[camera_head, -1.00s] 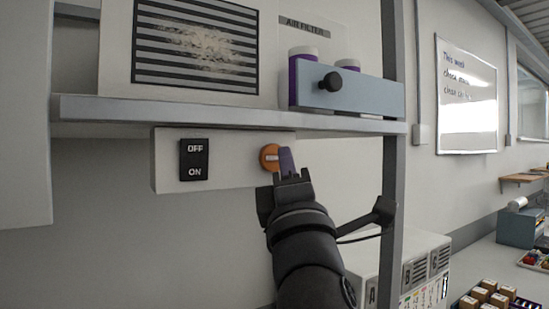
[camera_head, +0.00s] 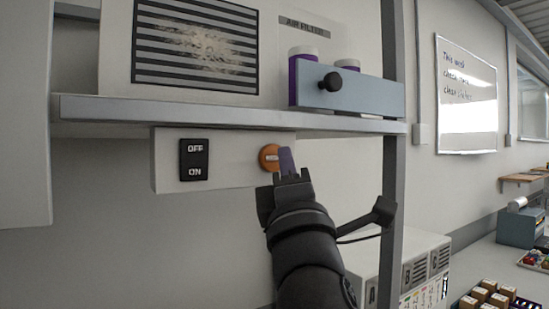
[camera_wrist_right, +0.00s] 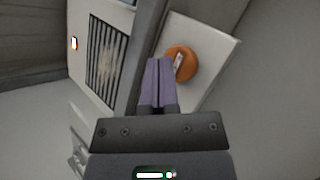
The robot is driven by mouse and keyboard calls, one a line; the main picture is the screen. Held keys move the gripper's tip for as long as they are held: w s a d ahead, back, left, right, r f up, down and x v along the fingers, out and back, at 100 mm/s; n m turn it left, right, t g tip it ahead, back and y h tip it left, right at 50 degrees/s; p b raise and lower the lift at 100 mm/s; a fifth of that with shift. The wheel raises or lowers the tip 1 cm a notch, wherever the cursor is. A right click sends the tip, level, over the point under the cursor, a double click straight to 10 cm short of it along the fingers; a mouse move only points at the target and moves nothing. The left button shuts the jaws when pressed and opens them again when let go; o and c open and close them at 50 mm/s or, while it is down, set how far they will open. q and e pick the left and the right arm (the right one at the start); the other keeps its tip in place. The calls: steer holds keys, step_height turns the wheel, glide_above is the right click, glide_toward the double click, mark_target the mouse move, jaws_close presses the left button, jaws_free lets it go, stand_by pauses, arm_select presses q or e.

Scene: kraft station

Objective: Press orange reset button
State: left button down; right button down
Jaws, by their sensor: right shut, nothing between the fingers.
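The round orange reset button (camera_head: 269,158) sits on the white control box under the shelf; a pale label crosses its face. It also shows in the right wrist view (camera_wrist_right: 181,63), just right of the fingertips. My right gripper (camera_head: 287,158) is shut and empty, its purple fingers pressed together. The fingertips are at the button's right edge in the head view and overlap that edge; I cannot tell whether they touch it. In the right wrist view the closed fingers (camera_wrist_right: 158,72) point up beside the button. My left gripper is not in view.
A black OFF/ON switch (camera_head: 194,160) is on the same white box (camera_head: 228,176), left of the button. The grey shelf (camera_head: 200,112) is just above. A grey upright post (camera_head: 392,200) stands right of my arm. A white cabinet (camera_head: 428,262) is at lower right.

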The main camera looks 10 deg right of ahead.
steer(key=shift+w, duration=0.2)
steer(key=shift+w+a, duration=0.15)
steer(key=shift+w, duration=0.1)
steer(key=shift+w+a, duration=0.15)
steer(key=shift+w, duration=0.2)
stand_by(0.6)
steer(key=shift+s, duration=0.15)
steer(key=shift+s+d+p, duration=0.25)
steer(key=shift+s+p, duration=0.05)
steer(key=shift+s, duration=0.3)
steer(key=s, duration=0.1)
steer(key=s+d, duration=0.1)
steer(key=s, duration=0.1)
steer(key=s+p, duration=0.1)
steer(key=shift+s+d, duration=0.35)
steer(key=shift+d, duration=0.05)
stand_by(0.5)
